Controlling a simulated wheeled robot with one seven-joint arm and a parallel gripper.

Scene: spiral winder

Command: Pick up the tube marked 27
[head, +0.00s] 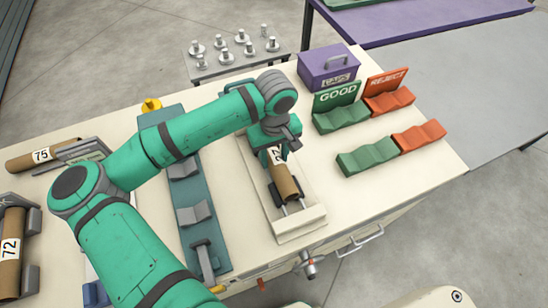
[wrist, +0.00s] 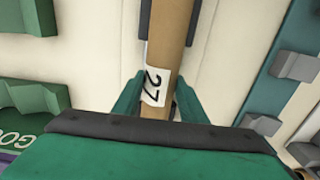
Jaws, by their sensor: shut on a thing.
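The brown tube marked 27 (head: 284,182) lies lengthwise over a cream tray with metal rails (head: 300,228) near the middle of the table in the head view. In the wrist view the tube (wrist: 168,35) runs up from between the fingers, with its white label reading 27 facing the camera. My gripper (head: 277,155) is over the tube's far part. In the wrist view my gripper (wrist: 157,100) has a green finger on each side of the tube at the label and is shut on it. I cannot tell whether the tube is clear of the rails.
Green GOOD cradles (head: 341,118) and orange REJECT cradles (head: 389,102) stand to the right, with a purple CAPS box (head: 328,66) behind. A teal fixture (head: 190,215) lies left of the tray. Tubes marked 75 (head: 42,155) and 72 (head: 11,250) are at far left.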

